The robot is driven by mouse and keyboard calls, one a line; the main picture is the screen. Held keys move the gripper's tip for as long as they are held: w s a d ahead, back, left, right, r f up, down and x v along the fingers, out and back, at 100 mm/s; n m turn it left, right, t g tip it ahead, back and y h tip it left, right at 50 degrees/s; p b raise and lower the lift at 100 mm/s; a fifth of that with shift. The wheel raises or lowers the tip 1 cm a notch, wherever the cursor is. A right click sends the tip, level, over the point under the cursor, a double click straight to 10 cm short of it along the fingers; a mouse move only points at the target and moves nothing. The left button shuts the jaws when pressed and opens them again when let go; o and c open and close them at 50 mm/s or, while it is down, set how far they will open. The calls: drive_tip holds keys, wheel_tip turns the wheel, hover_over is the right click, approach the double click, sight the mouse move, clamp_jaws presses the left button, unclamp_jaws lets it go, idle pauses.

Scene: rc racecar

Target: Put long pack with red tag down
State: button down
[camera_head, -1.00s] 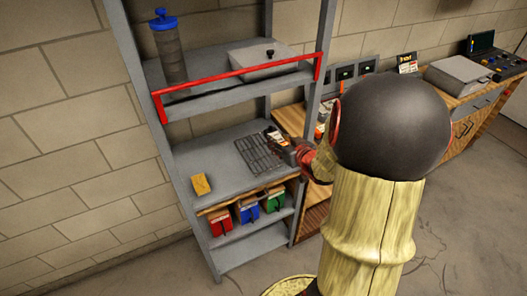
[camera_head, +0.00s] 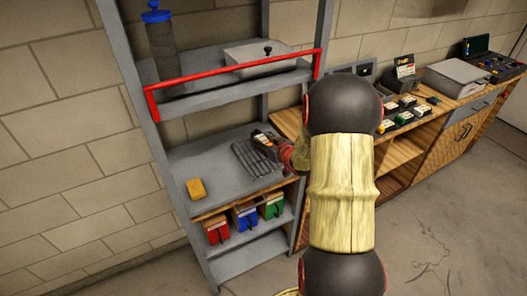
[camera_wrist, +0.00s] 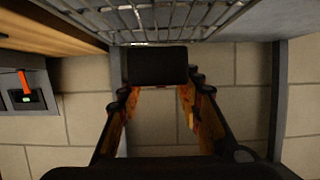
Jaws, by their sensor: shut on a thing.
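My gripper (camera_head: 280,148) is at the right end of a dark wire rack (camera_head: 252,162) on the middle shelf, partly hidden by my arm. It is shut on a dark pack (camera_head: 262,136) with a small light and orange patch, beside or above the rack's back right end. In the wrist view, a black block (camera_wrist: 157,65), which looks like the pack's end, sits between the fingers of my gripper (camera_wrist: 160,92). The rack's wires (camera_wrist: 170,18) run close past the block. I cannot tell whether they touch. No red tag can be made out clearly.
A yellow block (camera_head: 196,189) lies on the shelf (camera_head: 215,170) at left. A red bar (camera_head: 235,82) crosses the upper shelf. Red, blue and green bins (camera_head: 244,216) sit below. A wooden workbench (camera_head: 400,150) with several packs stands at right. The shelf's front middle is clear.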

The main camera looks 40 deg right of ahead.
drive_tip(key=shift+w+d+f, duration=0.15)
drive_tip(key=shift+w+f, duration=0.1)
drive_tip(key=shift+w+d+f+b, duration=0.15)
drive_tip(key=shift+f+b, duration=0.35)
drive_tip(key=shift+f, duration=0.4)
drive_tip(key=shift+w+a+f+b, duration=0.1)
drive_tip(key=shift+f+b, duration=0.4)
drive_tip(key=shift+f, duration=0.4)
drive_tip(key=shift+f, duration=0.2)
drive_tip(key=c, duration=1.2)
unclamp_jaws()
drive_tip(key=shift+c, duration=0.2)
drive_tip(key=shift+r, duration=0.1)
